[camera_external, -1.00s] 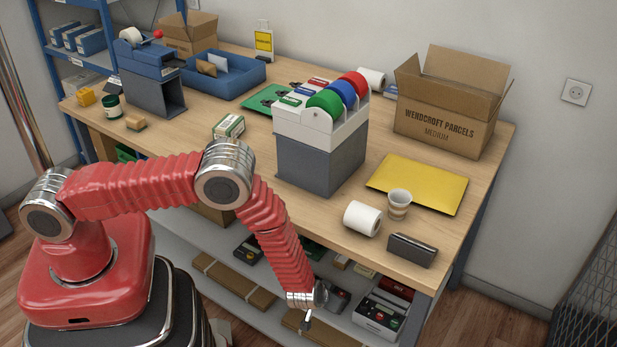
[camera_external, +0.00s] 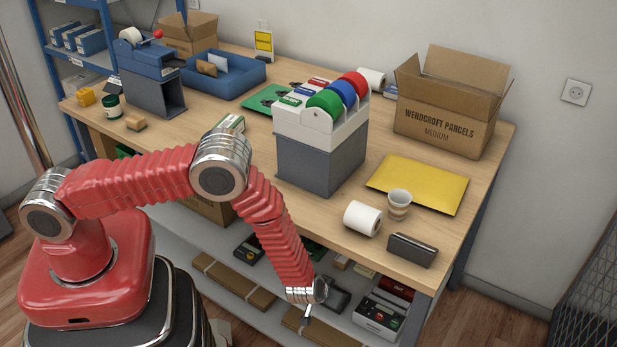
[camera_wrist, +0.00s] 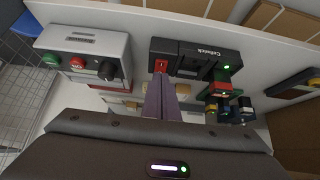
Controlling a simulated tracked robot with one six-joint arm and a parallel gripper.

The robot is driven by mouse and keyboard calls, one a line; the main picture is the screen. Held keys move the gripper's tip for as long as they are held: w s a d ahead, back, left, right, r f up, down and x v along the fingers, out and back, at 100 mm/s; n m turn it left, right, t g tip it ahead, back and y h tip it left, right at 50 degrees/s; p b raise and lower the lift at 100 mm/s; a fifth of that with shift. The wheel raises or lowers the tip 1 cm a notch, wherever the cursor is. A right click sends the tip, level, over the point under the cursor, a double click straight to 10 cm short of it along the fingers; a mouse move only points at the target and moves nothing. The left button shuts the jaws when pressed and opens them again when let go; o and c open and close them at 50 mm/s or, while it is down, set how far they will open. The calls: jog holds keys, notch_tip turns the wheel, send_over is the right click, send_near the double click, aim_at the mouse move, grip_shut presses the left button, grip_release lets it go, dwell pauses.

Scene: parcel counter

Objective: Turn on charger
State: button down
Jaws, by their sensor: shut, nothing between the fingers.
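The charger (camera_wrist: 192,56), a black unit marked with white lettering, sits on the lower shelf at the top middle of the wrist view. It has a red rocker switch (camera_wrist: 161,66) at its left end and a lit green light (camera_wrist: 226,67) at its right. My gripper (camera_wrist: 161,82) is shut and empty, its fingertips right at the red switch; I cannot tell whether they touch it. In the external view my gripper (camera_external: 307,318) reaches down at the front of the shelf, beside the dark charger (camera_external: 337,299), which my wrist partly hides.
A white box (camera_wrist: 95,44) with green and red buttons and a black knob stands left of the charger. Small red, green and black blocks (camera_wrist: 220,100) with green lights sit to its right. The tabletop (camera_external: 310,225) overhangs the shelf. Flat cardboard (camera_external: 235,283) lies to the left.

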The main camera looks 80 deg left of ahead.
jog(key=v, duration=1.2)
jog(key=shift+s+d+f, duration=0.2)
jog(key=shift+s+d, duration=0.1)
jog(key=shift+s, duration=0.05)
